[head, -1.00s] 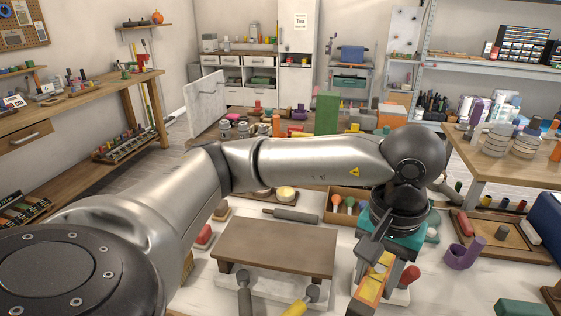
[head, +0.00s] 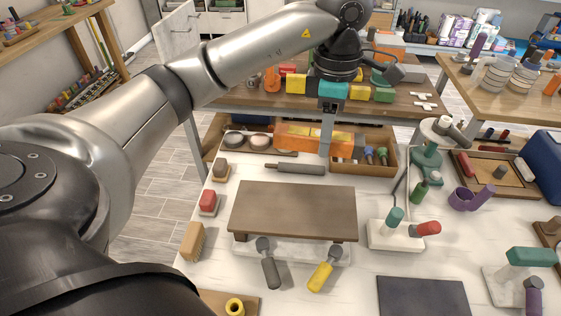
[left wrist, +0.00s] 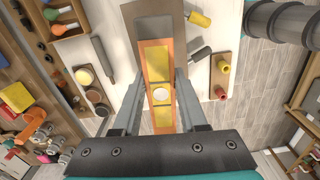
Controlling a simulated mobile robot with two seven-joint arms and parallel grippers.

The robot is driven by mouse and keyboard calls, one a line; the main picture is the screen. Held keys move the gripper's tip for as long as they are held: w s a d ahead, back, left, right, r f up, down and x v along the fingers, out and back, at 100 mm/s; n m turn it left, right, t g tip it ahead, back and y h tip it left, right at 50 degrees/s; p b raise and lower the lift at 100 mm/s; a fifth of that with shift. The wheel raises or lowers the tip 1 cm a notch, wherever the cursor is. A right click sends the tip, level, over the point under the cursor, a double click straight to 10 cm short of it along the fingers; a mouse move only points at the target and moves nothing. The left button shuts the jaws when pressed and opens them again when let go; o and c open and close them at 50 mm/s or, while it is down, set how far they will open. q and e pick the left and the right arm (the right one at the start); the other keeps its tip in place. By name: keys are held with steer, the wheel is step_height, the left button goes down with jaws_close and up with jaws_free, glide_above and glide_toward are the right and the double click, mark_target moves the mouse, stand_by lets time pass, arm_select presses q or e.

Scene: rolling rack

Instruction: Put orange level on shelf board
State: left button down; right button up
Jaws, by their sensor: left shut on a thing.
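The orange level (head: 300,137), with yellow panels, is held in my left gripper (head: 327,147). In the head view it lies crosswise beyond the far edge of the brown shelf board (head: 293,205), apparently above the table. In the left wrist view the level (left wrist: 161,88) runs lengthwise between the two fingers (left wrist: 161,100), which are shut on it. The brown board (left wrist: 177,22) shows partly behind its far end. The board's top is bare in the head view. My right gripper is not in view.
A grey roller (head: 287,168) lies just beyond the board. A grey-handled tool (head: 268,265) and a yellow-handled tool (head: 322,275) stick out at its near edge. A wooden tray (head: 375,168) and a green stand (head: 428,162) stand at the right.

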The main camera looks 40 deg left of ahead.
mark_target(312, 208)
arm_select(q)
steer(key=shift+a+r+n, duration=0.1)
steer(key=shift+a+n, duration=0.2)
steer(key=shift+w+a+f, duration=0.1)
steer(key=shift+a+f, duration=0.05)
steer(key=shift+f, duration=0.1)
step_height(312, 208, down, 20)
steer(key=shift+r+b, duration=0.25)
steer(key=shift+b, duration=0.25)
steer(key=shift+c, duration=2.2)
jaws_free()
step_height(312, 208, up, 12)
